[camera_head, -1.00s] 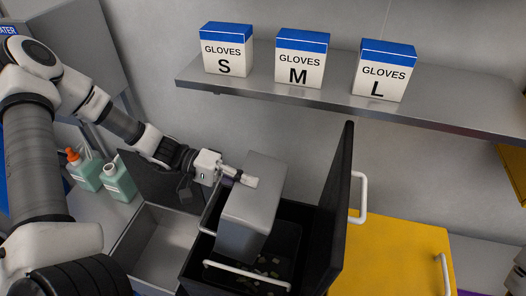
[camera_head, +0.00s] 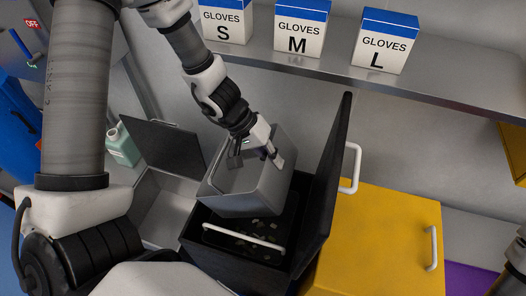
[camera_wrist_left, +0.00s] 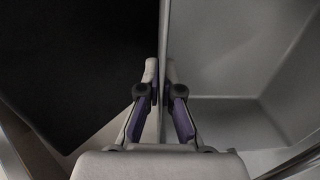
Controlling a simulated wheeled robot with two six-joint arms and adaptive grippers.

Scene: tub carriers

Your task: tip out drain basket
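The grey drain basket (camera_head: 248,200) is held over the open black bin (camera_head: 212,262), tilted, its opening facing up and toward the head camera. Its visible inside looks empty. My left gripper (camera_head: 258,153) is shut on the basket's rim at the far side. In the left wrist view the fingers (camera_wrist_left: 162,98) pinch the basket wall, with the grey inside of the basket (camera_wrist_left: 225,60) on the right. Small pale bits (camera_head: 262,232) lie inside the black bin. My right gripper does not show.
The bin's black lid (camera_head: 325,190) stands open on its right. A grey open box (camera_head: 165,212) with a raised dark lid (camera_head: 165,145) is at left. A yellow cabinet (camera_head: 385,245) stands at right. A shelf (camera_head: 400,85) with glove boxes runs behind.

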